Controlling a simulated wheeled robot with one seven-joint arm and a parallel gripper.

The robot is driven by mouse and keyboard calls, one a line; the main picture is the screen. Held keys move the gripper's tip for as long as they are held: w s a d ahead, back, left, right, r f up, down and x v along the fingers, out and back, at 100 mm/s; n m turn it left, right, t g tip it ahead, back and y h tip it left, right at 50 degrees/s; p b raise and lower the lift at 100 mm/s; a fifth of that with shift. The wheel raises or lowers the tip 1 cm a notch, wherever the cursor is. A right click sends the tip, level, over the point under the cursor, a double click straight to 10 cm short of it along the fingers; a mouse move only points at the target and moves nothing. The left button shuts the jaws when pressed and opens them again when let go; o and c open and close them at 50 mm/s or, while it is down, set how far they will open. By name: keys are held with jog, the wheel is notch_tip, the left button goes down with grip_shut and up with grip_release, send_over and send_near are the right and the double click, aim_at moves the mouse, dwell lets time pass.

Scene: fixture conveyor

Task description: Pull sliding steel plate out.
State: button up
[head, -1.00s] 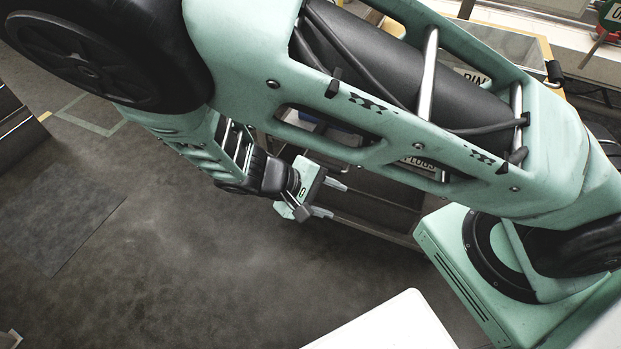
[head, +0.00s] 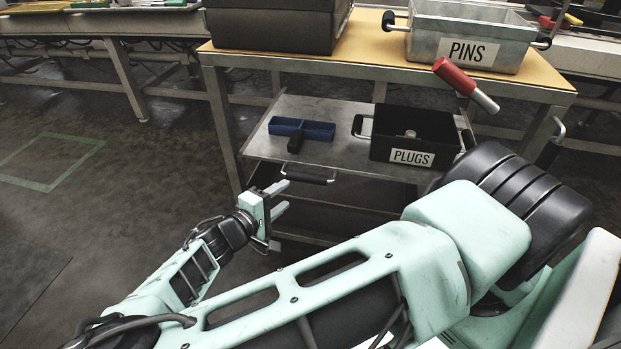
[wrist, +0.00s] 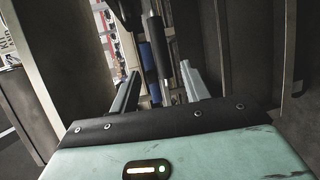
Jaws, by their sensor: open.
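The sliding steel plate (head: 262,148) is a grey shelf under the wooden tabletop, with a black handle (head: 307,175) on its front edge. My gripper (head: 283,197) is open and empty, just in front of and a little below the plate's front left part, left of the handle. A gap shows between the fingers and the handle. In the wrist view the two open fingers (wrist: 158,92) point forward, with a dark bar that looks like the handle (wrist: 158,45) between them, farther ahead. I cannot tell exactly how far.
On the plate stand a blue divided tray (head: 318,130), a small black block (head: 296,143) and a black PLUGS bin (head: 388,135). Above, the tabletop (head: 380,62) holds a black case (head: 270,38) and a grey PINS bin (head: 425,52). The floor at left is clear.

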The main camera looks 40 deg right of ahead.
aim_at(312, 176)
jog(key=b+x, duration=0.2)
jog(key=x, duration=1.1)
jog(key=shift+s+d, duration=0.1)
jog(key=shift+f, duration=0.1)
grip_shut()
